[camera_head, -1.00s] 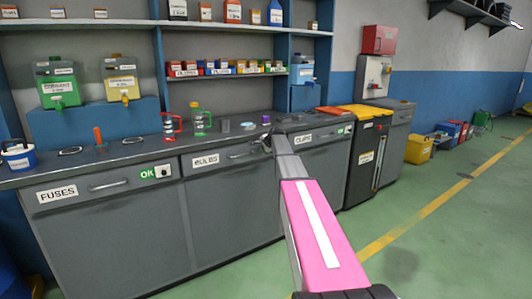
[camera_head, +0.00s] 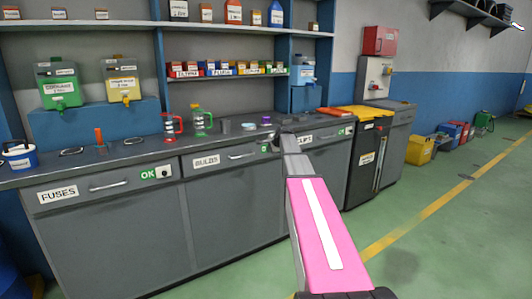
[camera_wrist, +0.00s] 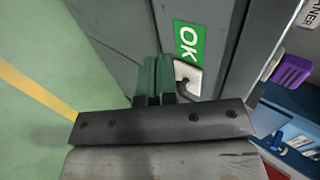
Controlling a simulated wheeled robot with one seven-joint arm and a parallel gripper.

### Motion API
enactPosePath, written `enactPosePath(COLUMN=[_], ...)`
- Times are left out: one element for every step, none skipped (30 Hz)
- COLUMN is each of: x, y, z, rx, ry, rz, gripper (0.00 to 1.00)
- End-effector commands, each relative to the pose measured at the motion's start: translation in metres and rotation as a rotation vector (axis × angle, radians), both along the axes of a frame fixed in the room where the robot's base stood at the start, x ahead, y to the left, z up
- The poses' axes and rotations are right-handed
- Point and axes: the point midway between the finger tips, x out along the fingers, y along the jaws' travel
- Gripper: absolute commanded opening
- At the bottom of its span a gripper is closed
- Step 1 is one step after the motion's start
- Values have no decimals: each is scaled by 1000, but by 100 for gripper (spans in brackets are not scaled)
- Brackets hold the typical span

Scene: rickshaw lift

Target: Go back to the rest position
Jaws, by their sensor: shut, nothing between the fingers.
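My gripper (camera_head: 274,142) is at the end of my outstretched arm, in front of the upper drawer fronts of the grey workbench (camera_head: 222,208). It looks small there and partly hides the label of the right drawer. In the wrist view its two green fingers (camera_wrist: 155,78) are together with nothing between them. A green OK sign (camera_wrist: 189,41) and a white plate with a dark hook-like part (camera_wrist: 187,78) show just right of the fingertips. I cannot tell whether the fingers touch the plate.
Drawers labelled FUSES (camera_head: 110,185) and BULBS (camera_head: 228,157) look shut. Red (camera_head: 170,127) and green (camera_head: 200,120) handled containers stand on the bench. A bin with a yellow lid (camera_head: 366,150) stands at right. The green floor (camera_head: 440,240) to the right is largely clear.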

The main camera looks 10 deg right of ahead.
Motion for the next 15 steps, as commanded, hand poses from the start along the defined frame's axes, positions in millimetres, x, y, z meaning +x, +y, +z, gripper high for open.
enactPosePath(x=[-11,-15,-20,-23,-27,-30,-33,-35,-37,-38,-40,-41,-43,-46,-51], y=[-3,-4,-6,-7,-8,-9,-10,-11,-12,-12,-13,-13,-12,-11,-7], z=[8,11,16,20,23,27,29,31,34,35,36,37,37,34,29], rx=[-1,-1,-1,-1,-1,-1,-1,-1,-1,-1,-1,-1,-4,-8,-18], ry=[-1,-1,-1,0,0,0,0,0,1,1,1,2,3,7,13], rz=[-1,-1,-1,-1,-1,-1,-1,-1,-1,-1,-1,1,3,8,18], gripper=[0,0,0,0,0,0,0,0,0,0,0,0,0,0,0])
